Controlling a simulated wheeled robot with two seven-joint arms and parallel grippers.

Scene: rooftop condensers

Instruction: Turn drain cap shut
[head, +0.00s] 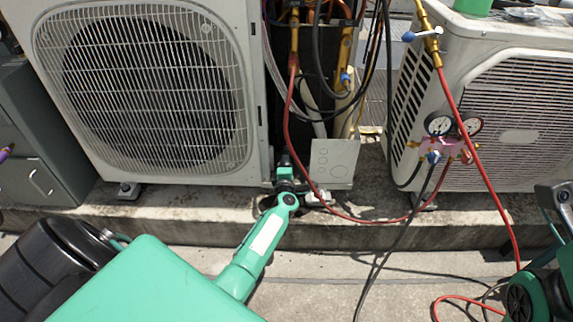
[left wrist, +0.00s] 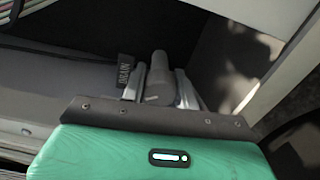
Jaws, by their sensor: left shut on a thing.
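The drain cap (left wrist: 158,80) is a grey, rounded cap with a pale line on its face. In the left wrist view it sits between the two pale fingers of my left gripper (left wrist: 160,88), which is shut on it. A dark tag reading DRAIN (left wrist: 126,68) is just left of the cap. In the head view my left arm reaches to the lower right corner of the left condenser (head: 150,90), with the left gripper (head: 285,165) low beside it. The cap is hidden there. My right arm shows at the right edge, but its gripper does not.
A second condenser (head: 510,120) stands on the right. Pressure gauges (head: 455,125) hang on it. A red hose (head: 350,217) loops close to my left gripper. A grey panel (head: 333,160) is just right of the gripper. A concrete ledge (head: 410,233) runs below.

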